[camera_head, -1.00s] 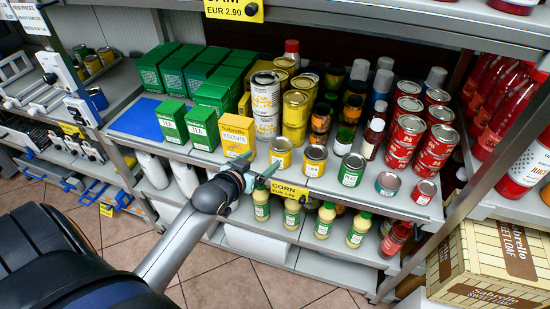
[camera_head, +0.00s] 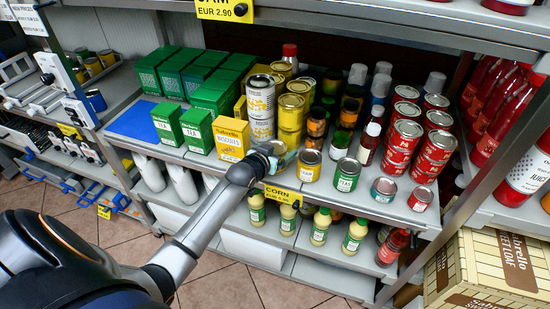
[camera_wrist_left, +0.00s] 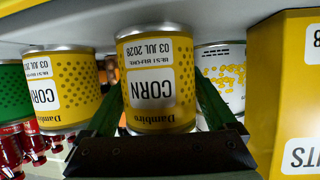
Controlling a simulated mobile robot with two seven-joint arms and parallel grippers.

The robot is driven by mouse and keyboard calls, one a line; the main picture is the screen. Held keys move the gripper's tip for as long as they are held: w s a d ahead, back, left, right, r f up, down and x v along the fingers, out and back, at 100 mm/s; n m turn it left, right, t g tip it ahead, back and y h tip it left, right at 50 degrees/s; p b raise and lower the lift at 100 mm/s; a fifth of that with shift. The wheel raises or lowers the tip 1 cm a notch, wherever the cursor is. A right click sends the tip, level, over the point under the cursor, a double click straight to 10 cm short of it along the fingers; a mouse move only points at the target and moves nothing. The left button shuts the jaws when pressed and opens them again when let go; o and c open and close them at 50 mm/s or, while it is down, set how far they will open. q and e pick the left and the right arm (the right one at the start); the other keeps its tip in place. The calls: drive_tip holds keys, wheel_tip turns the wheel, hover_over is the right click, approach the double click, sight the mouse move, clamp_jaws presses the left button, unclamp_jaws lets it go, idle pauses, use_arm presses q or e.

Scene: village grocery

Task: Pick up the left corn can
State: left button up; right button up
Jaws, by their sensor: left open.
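The left corn can (camera_wrist_left: 158,98), yellow with a white label, stands between the two fingers of my left gripper (camera_head: 275,153) in the left wrist view, which shows it upside down. The gripper (camera_wrist_left: 158,112) is open, one finger on each side of the can; I cannot tell whether they touch it. In the head view the gripper mostly hides this can at the shelf's front edge. The right corn can (camera_head: 309,166) stands just to the right and also shows in the wrist view (camera_wrist_left: 57,90). My right gripper is not in view.
Taller cans (camera_head: 261,100) stand behind. The CORN price tag (camera_head: 282,195) hangs on the shelf edge, and the upper shelf (camera_head: 400,35) overhangs.

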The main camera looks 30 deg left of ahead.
use_arm(q)
drive_tip(key=shift+w, duration=0.1)
drive_tip(key=c, duration=1.2)
drive_tip(key=shift+c, duration=0.4)
